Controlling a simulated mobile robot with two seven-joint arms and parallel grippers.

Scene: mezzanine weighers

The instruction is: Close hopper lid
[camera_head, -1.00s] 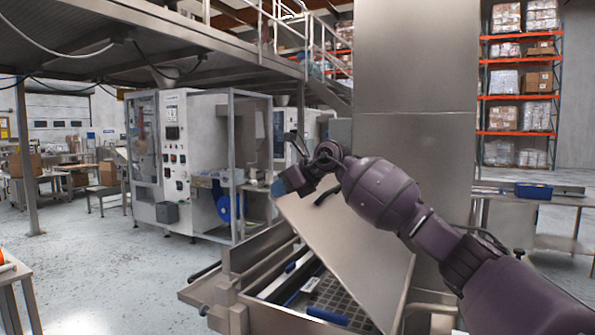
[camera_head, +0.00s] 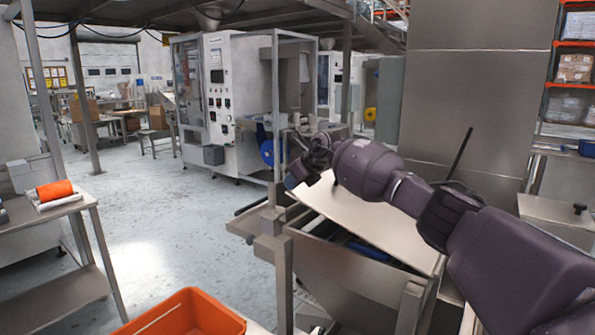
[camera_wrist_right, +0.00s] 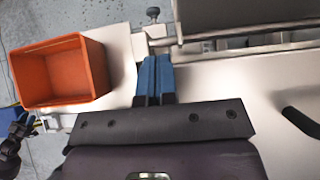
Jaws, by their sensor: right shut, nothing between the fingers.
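The hopper lid (camera_head: 345,214) is a flat metal plate. It slopes over the hopper (camera_head: 345,268), its right side close to the rim, with a gap under the front edge where blue items show inside. My right gripper (camera_head: 292,182) is at the lid's far left corner, its jaws shut and empty. In the right wrist view the blue fingers (camera_wrist_right: 155,70) are together over a pale metal surface; I cannot tell whether they touch the lid. A black handle (camera_wrist_right: 302,128) shows at the right there. My left gripper is not clearly in view.
An orange crate (camera_head: 185,318) stands at the front left, and shows in the wrist view (camera_wrist_right: 62,72). A table with an orange roll (camera_head: 55,190) is at the left. A large metal column (camera_head: 480,80) rises behind the hopper. Open floor lies to the left.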

